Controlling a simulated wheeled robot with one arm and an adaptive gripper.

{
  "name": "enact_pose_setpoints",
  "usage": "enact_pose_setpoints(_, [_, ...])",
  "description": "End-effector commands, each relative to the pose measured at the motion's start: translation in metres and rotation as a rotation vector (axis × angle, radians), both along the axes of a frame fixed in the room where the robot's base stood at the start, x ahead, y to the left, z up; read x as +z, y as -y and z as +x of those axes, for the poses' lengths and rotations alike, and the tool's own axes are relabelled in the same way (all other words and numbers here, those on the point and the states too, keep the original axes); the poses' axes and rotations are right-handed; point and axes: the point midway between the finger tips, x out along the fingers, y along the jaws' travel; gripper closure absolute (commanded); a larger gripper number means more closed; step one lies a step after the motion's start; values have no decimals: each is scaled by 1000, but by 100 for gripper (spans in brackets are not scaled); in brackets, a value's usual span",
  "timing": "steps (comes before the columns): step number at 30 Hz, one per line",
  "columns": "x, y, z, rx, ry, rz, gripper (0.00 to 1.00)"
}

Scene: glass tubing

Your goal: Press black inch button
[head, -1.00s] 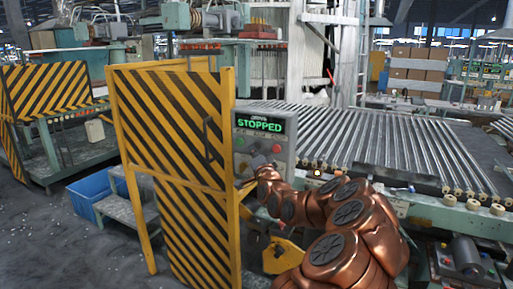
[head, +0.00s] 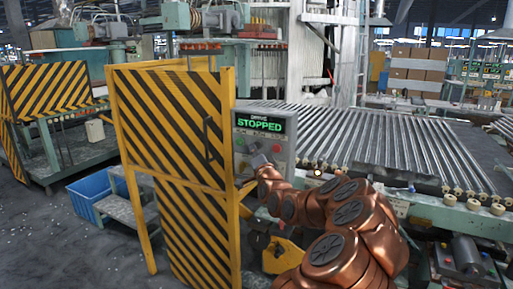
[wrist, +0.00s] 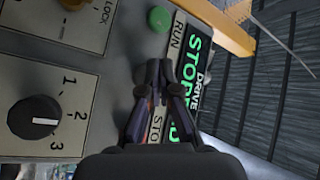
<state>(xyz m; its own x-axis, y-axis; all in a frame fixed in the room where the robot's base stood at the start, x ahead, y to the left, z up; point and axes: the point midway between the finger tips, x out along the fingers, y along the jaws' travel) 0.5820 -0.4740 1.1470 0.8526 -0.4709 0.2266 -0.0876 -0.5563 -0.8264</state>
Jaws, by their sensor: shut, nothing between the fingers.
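The grey control panel (head: 289,133) stands beside the yellow guard and its green display (head: 262,124) reads STOPPED. In the wrist view the panel face (wrist: 110,75) is close and turned sideways, with a green button (wrist: 160,18) next to a RUN label. In the head view my gripper (head: 254,152) is at the panel's button row; contact cannot be told.
A black selector dial (wrist: 35,118) marked 1, 2, 3 sits on the panel. A red button (head: 276,149) is right of my gripper. The striped yellow guard (head: 175,125) stands left of the panel, and a roller conveyor (head: 390,145) lies to the right.

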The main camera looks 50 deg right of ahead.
Motion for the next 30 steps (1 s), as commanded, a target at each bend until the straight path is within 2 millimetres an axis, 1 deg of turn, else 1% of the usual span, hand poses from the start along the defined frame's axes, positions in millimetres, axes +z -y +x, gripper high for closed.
enact_pose_setpoints(8, [0, 7, 2, -2, 3, -2, 100])
enact_pose_setpoints(30, [-1, 9, 4, 0, 0, 0, 100])
